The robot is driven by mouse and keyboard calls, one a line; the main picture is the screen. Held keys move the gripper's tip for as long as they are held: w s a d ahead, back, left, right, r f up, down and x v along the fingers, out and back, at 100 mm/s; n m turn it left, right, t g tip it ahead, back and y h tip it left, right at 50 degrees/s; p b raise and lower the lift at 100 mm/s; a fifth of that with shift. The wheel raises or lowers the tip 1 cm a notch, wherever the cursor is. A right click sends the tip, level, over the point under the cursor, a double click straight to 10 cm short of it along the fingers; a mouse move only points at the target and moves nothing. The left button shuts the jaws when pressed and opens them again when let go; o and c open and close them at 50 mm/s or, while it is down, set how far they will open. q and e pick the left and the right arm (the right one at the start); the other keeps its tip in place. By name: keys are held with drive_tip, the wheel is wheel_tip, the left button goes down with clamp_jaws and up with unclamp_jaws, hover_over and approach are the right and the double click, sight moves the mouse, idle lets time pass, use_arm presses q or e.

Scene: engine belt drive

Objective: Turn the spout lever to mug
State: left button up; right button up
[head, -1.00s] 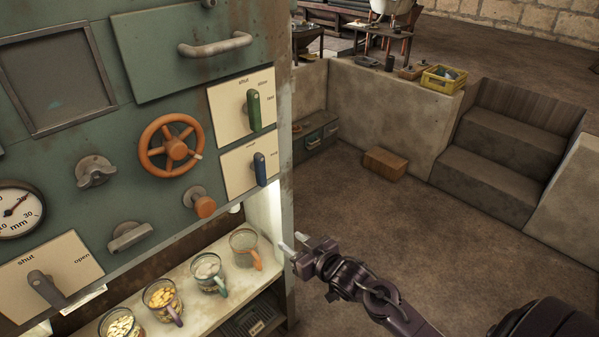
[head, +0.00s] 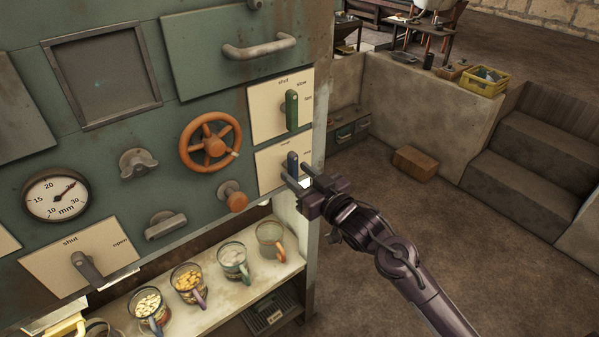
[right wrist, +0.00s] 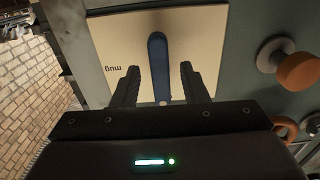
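The blue spout lever (head: 292,163) stands about upright on its cream plate (head: 267,168), low on the right of the green panel. It also shows in the right wrist view (right wrist: 157,58), where the plate carries the word "mug" upside down at the left. My right gripper (head: 298,177) is at the lever. In the right wrist view its two fingers (right wrist: 159,70) are open, one on each side of the lever, with gaps visible between finger and lever. In the head view the gripper hides the lower part of the plate. My left gripper is not in view.
A green lever (head: 291,110) on another plate sits just above. An orange knob (head: 233,196) and an orange handwheel (head: 210,143) are to the left. Several glass mugs stand on the shelf (head: 259,285) below. Open floor lies to the right.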

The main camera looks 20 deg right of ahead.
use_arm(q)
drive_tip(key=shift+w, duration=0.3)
use_arm(e)
drive_tip(key=shift+w, duration=0.15)
clamp_jaws()
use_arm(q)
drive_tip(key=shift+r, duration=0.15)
